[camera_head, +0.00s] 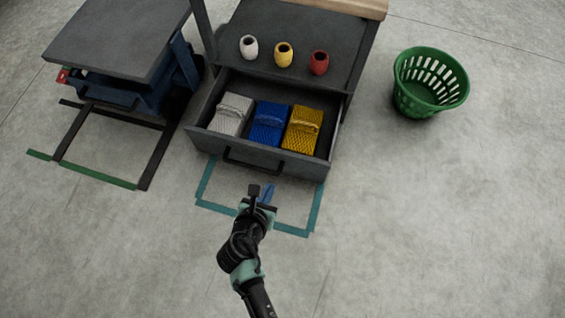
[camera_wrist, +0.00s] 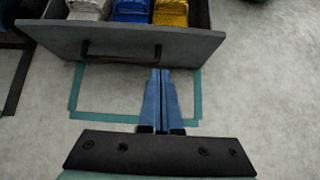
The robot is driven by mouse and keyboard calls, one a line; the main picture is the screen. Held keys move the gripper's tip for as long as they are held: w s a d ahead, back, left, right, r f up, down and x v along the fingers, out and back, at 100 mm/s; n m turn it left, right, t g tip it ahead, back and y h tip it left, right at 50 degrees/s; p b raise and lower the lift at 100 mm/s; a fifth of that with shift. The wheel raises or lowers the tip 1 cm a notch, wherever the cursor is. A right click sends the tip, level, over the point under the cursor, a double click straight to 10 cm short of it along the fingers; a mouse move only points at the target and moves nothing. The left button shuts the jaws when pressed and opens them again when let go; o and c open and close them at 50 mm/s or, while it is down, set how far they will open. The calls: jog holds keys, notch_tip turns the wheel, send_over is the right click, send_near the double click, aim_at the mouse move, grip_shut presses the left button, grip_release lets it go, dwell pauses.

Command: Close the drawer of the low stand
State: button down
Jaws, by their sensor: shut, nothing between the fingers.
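The low stand (camera_head: 290,78) is dark grey, and its drawer (camera_head: 322,152) is pulled out toward me. In the drawer lie a white net bundle (camera_head: 232,114), a blue one (camera_head: 269,124) and a yellow one (camera_head: 302,129). The drawer front (camera_wrist: 190,42) has a black bar handle (camera_wrist: 120,54), also seen in the head view (camera_head: 250,162). My gripper (camera_head: 262,190) is shut and empty, in front of the drawer front. In the wrist view its blue fingertips (camera_wrist: 160,72) are together and point at the drawer front, just below the handle's right end. I cannot tell whether they touch it.
White, yellow (camera_head: 283,55) and red floats stand on the stand's top. A blue cart (camera_head: 135,90) with a grey top is at the left. A green basket (camera_head: 430,82) stands at the right. Teal tape (camera_head: 314,208) marks the floor below the drawer. Open floor lies around my arm.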

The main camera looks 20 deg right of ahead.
jog(key=f, duration=0.1)
jog(key=b, duration=1)
send_near(284, 157)
jog(key=x, duration=0.5)
jog(key=shift+s+a+f, duration=0.1)
jog(key=shift+s+f, duration=0.1)
jog(key=shift+f, duration=0.2)
jog(key=shift+w+d+r, duration=0.15)
jog(key=shift+w+d, duration=0.15)
jog(key=shift+w, duration=0.15)
jog(key=shift+w, duration=0.1)
